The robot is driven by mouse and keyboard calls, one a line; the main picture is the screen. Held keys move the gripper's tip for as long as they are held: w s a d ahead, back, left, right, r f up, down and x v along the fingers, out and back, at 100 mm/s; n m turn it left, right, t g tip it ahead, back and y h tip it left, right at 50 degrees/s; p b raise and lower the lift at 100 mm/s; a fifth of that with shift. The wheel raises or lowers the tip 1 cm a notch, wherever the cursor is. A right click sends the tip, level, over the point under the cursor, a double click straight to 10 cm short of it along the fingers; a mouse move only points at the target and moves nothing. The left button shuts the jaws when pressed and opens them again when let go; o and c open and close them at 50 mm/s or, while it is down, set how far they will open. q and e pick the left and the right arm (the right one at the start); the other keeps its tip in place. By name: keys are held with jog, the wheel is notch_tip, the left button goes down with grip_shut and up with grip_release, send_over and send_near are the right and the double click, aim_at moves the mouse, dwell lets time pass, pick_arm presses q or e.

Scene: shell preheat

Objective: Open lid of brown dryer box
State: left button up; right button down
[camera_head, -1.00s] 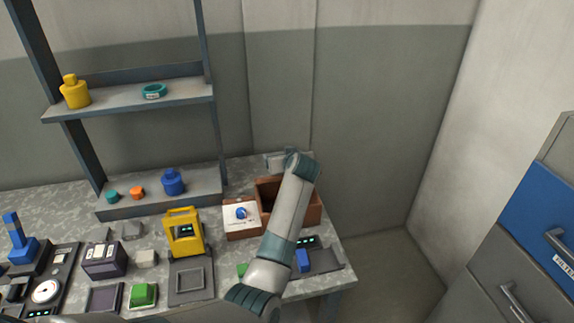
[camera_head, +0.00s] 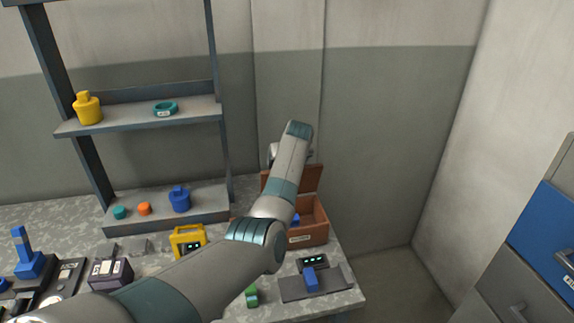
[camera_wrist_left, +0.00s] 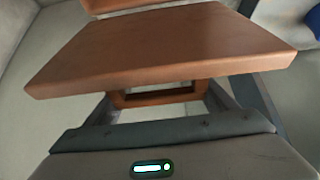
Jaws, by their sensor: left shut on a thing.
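The brown dryer box (camera_head: 312,236) stands at the back right of the bench. Its brown lid (camera_head: 312,177) is tilted up at the rear, and the box's mouth shows open below it. My left arm crosses in front and hides the box's left part. My left gripper (camera_head: 277,154) is at the lid's upper left, its fingers mostly hidden behind the arm. In the left wrist view the lid (camera_wrist_left: 165,48) fills the upper middle. Its handle bar (camera_wrist_left: 158,97) lies between my fingers, which are shut on it. My right gripper is not in view.
A dark pad with a blue block (camera_head: 311,279) lies in front of the box. A yellow device (camera_head: 188,240) and a shelf (camera_head: 165,208) with a blue bottle (camera_head: 180,199) stand to the left. Blue-and-grey drawers (camera_head: 545,228) are at the far right.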

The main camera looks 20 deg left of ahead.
pick_arm(q)
jog(key=shift+s+d+f, duration=0.1)
jog(key=shift+s+f, duration=0.2)
jog(key=shift+f, duration=0.55)
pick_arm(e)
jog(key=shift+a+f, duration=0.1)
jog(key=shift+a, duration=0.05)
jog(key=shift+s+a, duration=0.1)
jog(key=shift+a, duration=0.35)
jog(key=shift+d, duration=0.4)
pick_arm(q)
jog(key=o, duration=1.5)
jog(key=shift+c, duration=0.2)
jog(key=shift+o, duration=0.2)
jog(key=shift+w+f, duration=0.1)
jog(key=shift+w, duration=0.25)
jog(key=b+v, duration=0.4)
jog(key=v, duration=1.3)
jog(key=shift+w+r, duration=0.15)
jog(key=shift+r, duration=0.25)
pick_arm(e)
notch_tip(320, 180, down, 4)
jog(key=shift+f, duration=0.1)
